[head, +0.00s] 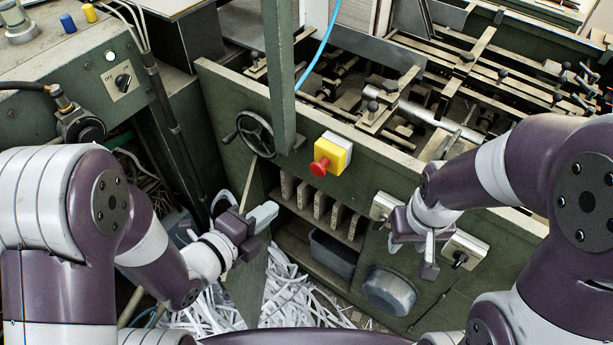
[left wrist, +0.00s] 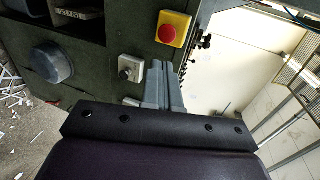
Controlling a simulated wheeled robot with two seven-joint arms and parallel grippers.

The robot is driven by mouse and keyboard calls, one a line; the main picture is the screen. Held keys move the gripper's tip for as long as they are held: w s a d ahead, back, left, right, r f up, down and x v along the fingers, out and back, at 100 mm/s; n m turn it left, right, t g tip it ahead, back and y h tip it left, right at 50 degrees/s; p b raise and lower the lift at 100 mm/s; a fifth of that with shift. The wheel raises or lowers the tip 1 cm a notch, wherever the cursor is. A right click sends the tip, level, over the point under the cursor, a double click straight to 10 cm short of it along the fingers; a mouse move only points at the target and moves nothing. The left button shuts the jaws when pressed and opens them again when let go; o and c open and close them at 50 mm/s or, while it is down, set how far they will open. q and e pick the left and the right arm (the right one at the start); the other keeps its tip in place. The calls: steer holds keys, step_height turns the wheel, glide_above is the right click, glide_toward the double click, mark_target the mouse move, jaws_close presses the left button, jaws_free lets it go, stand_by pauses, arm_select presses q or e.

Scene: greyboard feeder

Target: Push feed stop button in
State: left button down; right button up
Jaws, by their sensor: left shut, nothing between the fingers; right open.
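The feed stop button is a red mushroom knob (head: 319,167) on a yellow box (head: 337,152) on the green machine's front panel. The knob stands out from the box. The red knob (left wrist: 167,33) also shows in the left wrist view, above the fingers. My left gripper (head: 265,213) is shut and empty, below and left of the button in the head view and apart from it. Its closed fingers (left wrist: 162,85) show in the left wrist view. My right gripper (head: 429,262) is open and empty, low and right of the button, in front of the panel's switches.
A handwheel (head: 255,134) is left of the button, with a green upright post (head: 282,80) between them. Rotary switches (head: 460,258) and a round grey drum (head: 389,292) are lower on the panel. Paper strips (head: 285,290) litter the floor.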

mark_target(316, 172)
arm_select(q)
steer(key=x, duration=0.8)
steer(key=r+x, duration=0.1)
steer(key=x, duration=0.4)
steer(key=shift+w+d+p, duration=0.2)
steer(key=shift+p, duration=0.2)
